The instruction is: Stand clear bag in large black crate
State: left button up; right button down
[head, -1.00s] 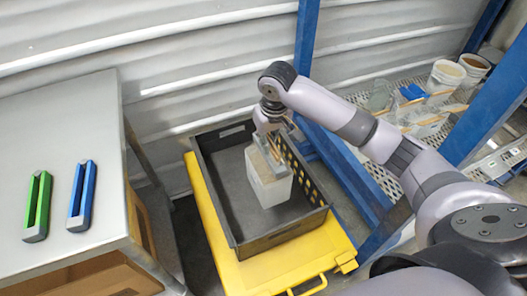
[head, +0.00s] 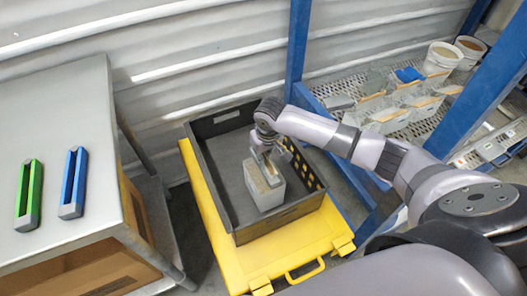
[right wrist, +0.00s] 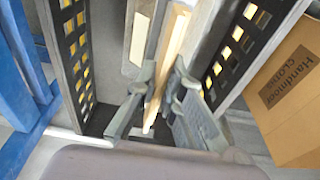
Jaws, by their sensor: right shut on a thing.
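The clear bag (head: 266,192) is a whitish, see-through block shape with tan matter at its top. It stands upright inside the large black crate (head: 221,205), toward its right side, at or very near the floor. My right gripper (head: 266,166) reaches down from above and is shut on the top of the bag. In the right wrist view its two fingers (right wrist: 157,98) press from both sides on the bag's tan top edge (right wrist: 172,45). Whether the bag's base touches the crate floor cannot be told. My left gripper is not in view.
The crate rests on a yellow platform (head: 262,268). A grey table (head: 60,125) at left holds a green bar (head: 29,195) and a blue bar (head: 73,183). Blue posts (head: 298,50) and a mesh shelf with bags and buckets (head: 440,62) stand at right. The crate's left part is free.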

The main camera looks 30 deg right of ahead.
notch_tip(320, 180, down, 2)
jog(key=shift+w, duration=0.15)
jog(key=c, duration=2.1)
grip_release()
jog(key=shift+f, duration=0.2)
jog(key=shift+c, duration=0.2)
jog(key=o, duration=0.4)
jog(key=shift+s, duration=0.2)
jog(key=shift+o, duration=0.2)
jog(key=shift+r, duration=0.1)
jog(key=r, duration=0.4)
jog(key=s+r+p, duration=0.1)
jog(key=r, duration=0.7)
jog(key=shift+s, duration=0.4)
